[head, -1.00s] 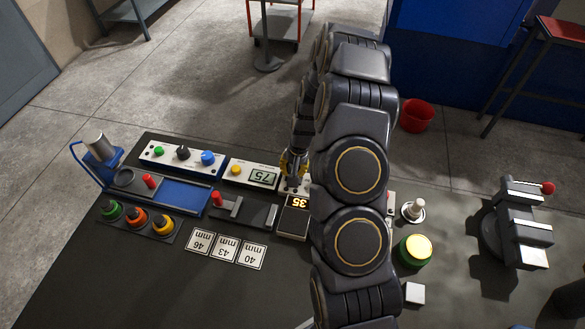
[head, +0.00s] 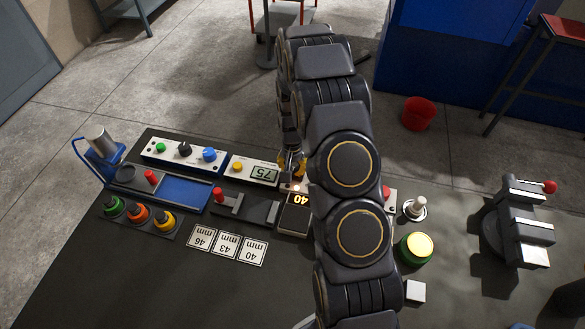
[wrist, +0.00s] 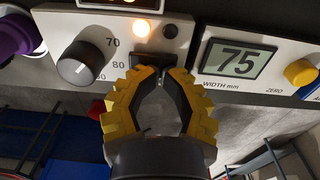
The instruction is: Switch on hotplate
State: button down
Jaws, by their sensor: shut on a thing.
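The hotplate's control panel (wrist: 185,42) fills the top of the wrist view, with a grey dial (wrist: 84,64) marked 70 and 80. A lamp (wrist: 141,29) on it glows orange. My gripper (wrist: 153,74) has its yellow-padded fingertips closed on a small dark switch (wrist: 153,60) at the panel's edge; the tips hide much of it. In the head view, my gripper (head: 291,165) is at the panel behind the hotplate's display (head: 299,199), which reads 40. My arm hides the parts to the right.
A width gauge (wrist: 236,62) reading 75, with a yellow button, stands right beside the panel in the wrist view. A purple knob (wrist: 14,36) is at left. In the head view, a control box (head: 184,154), number cards (head: 226,243) and a vise (head: 521,222) share the bench.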

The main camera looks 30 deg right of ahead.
jog(key=shift+s+d, duration=0.5)
jog(key=shift+s, duration=0.1)
jog(key=shift+r, duration=0.1)
notch_tip(320, 180, up, 14)
jog(key=d, duration=0.1)
jog(key=shift+s, duration=0.35)
jog(key=shift+a+r+t+y, duration=0.2)
jog(key=shift+a+t+y, duration=0.05)
jog(key=shift+t+y, duration=0.45)
jog(key=f, duration=0.4)
jog(key=w+a+f, duration=0.1)
jog(key=f, duration=0.9)
jog(key=shift+w+a, duration=0.3)
